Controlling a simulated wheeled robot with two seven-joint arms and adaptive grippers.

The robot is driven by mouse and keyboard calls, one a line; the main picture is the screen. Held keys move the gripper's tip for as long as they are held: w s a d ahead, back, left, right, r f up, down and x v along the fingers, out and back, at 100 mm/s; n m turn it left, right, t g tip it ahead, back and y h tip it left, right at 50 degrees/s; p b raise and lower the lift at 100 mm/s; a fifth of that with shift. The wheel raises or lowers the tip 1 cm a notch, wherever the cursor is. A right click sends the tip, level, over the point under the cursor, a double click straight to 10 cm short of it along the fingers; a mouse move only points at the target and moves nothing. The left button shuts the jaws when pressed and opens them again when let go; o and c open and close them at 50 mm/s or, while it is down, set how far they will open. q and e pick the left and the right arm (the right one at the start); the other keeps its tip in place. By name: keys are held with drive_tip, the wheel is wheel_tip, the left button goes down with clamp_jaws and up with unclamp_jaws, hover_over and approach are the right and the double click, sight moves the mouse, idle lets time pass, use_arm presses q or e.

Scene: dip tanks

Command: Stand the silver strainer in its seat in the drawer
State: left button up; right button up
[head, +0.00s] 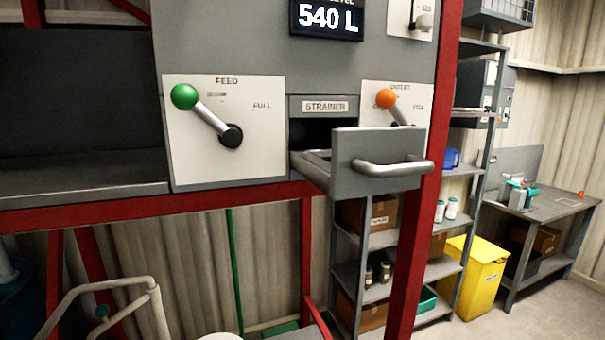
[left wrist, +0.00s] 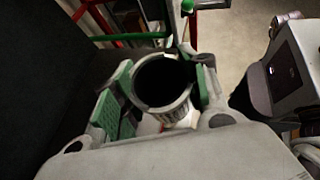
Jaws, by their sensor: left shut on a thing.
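In the head view the strainer drawer (head: 376,152) is pulled open below a label reading STRAINER. Its grey front carries a bar handle (head: 392,168). The seat inside cannot be made out behind the drawer front. In the left wrist view my left gripper (left wrist: 165,85) is shut on a round, open-topped cylinder with a pale metallic wall and dark inside, which looks like the silver strainer (left wrist: 168,112). Its open end faces the camera; its lower part is hidden. Neither gripper shows in the head view, and my right gripper is not seen.
A green-knobbed FEED lever (head: 207,114) is left of the drawer and an orange-knobbed OUTLET lever (head: 390,104) is right, close behind its front. A red post (head: 425,200) stands beside the drawer. Shelves, a yellow bin (head: 475,280) and a bench (head: 545,206) stand farther right.

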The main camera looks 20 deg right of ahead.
use_arm(q)
drive_tip(key=shift+s+f, duration=0.3)
drive_tip(key=shift+f, duration=0.1)
drive_tip(key=shift+w+d+f, duration=0.1)
drive_tip(key=shift+w+f, duration=0.2)
drive_tip(key=shift+f, duration=0.55)
drive_tip(key=d+f+n+t, duration=0.1)
drive_tip(key=d+f, duration=0.1)
drive_tip(key=f, duration=1.8)
drive_tip(key=d+f+n+t+y, duration=0.1)
drive_tip(key=d+f, duration=0.2)
drive_tip(key=f, duration=1.8)
drive_tip(key=w+d+f+n+t, duration=0.1)
drive_tip(key=d+f, duration=0.1)
drive_tip(key=f, duration=1.8)
drive_tip(key=shift+d+f+y, duration=0.15)
drive_tip(key=shift+f+y, duration=0.1)
drive_tip(key=shift+y, duration=0.05)
drive_tip(key=shift+r, duration=0.15)
drive_tip(key=shift+f+n, duration=0.2)
drive_tip(key=shift+n, duration=0.1)
